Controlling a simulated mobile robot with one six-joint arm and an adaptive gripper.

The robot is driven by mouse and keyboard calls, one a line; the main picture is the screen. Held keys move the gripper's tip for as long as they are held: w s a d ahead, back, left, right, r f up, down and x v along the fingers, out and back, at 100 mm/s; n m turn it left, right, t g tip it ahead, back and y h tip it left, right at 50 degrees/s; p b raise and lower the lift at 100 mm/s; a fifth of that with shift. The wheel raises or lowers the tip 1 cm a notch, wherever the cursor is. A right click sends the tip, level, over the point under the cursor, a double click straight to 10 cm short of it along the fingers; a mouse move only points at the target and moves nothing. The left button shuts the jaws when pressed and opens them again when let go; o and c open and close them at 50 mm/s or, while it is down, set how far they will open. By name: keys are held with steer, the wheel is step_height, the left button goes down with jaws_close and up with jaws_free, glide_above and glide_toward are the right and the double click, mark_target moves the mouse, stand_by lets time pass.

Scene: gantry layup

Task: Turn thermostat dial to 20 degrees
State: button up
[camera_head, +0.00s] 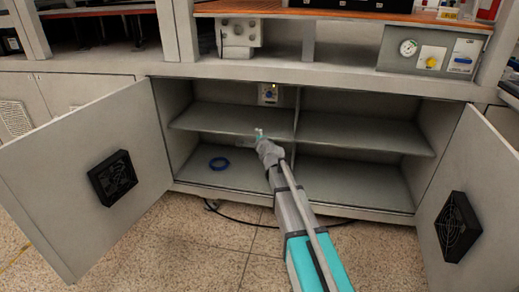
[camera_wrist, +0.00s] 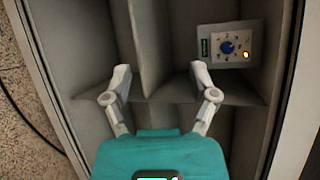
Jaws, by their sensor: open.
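The thermostat (camera_head: 269,94) is a small pale panel on the back wall of the open cabinet, above the shelf. In the wrist view, the thermostat panel (camera_wrist: 228,57) is at the upper right. Its blue round dial (camera_wrist: 228,47) has marks around it, too small to read. A small orange light (camera_wrist: 246,55) is lit to the right of the dial. My gripper (camera_head: 259,133) is at the cabinet opening, below the thermostat and apart from it. In the wrist view, my gripper (camera_wrist: 158,82) has its two fingers spread, with nothing between them. The dial lies beyond the right finger.
The cabinet has a shelf (camera_head: 350,132) and an upright divider. Its left door (camera_head: 60,150) and right door (camera_head: 475,190) stand open, each with a black fan grille. A dark cable (camera_head: 240,218) runs along the floor in front.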

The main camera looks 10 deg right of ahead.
steer(key=s+f+n+g+p, duration=0.2)
steer(key=s+n+g+p, duration=0.1)
steer(key=s+n, duration=0.2)
steer(key=shift+s+d+g, duration=0.2)
steer(key=shift+s+g, duration=0.2)
steer(key=shift+s, duration=0.85)
steer(key=s+d+f+n+g+h, duration=0.1)
steer(key=s+d+f+n+g, duration=0.1)
steer(key=s, duration=0.8)
steer(key=s+d+f+n+g+h, duration=0.1)
steer(key=s+d+f+n+g, duration=0.2)
steer(key=s, duration=0.7)
steer(key=s+d+f+n+g+h, duration=0.1)
steer(key=s+f+n+g, duration=0.3)
steer(key=s, duration=0.7)
steer(key=d+n+g, duration=0.1)
steer(key=n+g, duration=0.1)
steer(key=n, duration=0.2)
steer(key=shift+d, duration=0.25)
steer(key=shift+w, duration=0.1)
steer(key=shift+c, duration=0.2)
